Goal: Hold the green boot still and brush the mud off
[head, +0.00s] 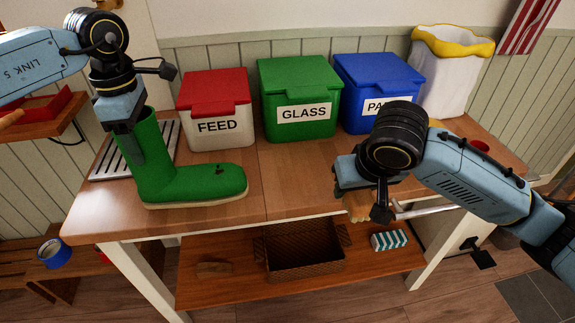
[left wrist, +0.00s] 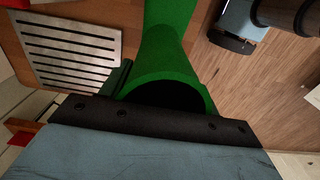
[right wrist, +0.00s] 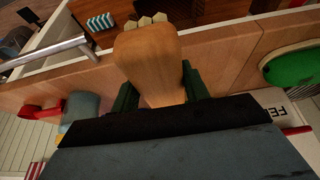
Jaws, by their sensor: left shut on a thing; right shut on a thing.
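The green boot (head: 190,184) stands upright on the wooden tabletop, toe to the right. Small dark marks show on top of its toe. My left gripper (head: 132,140) is shut on the boot's shaft near its top; the left wrist view shows the shaft (left wrist: 168,45) and opening. My right gripper (head: 352,182) is shut on a wooden brush, whose pale bristles (head: 358,209) show below it near the table's front edge. The brush's back (right wrist: 150,62) fills the middle of the right wrist view. The brush is apart from the boot, to its right.
Behind the boot stand a FEED bin (head: 215,112), a green GLASS bin (head: 298,92) and a blue bin (head: 380,82). A slatted metal rack (head: 112,163) lies at left. A metal rail (head: 418,209) is at the front right. The tabletop between boot and brush is clear.

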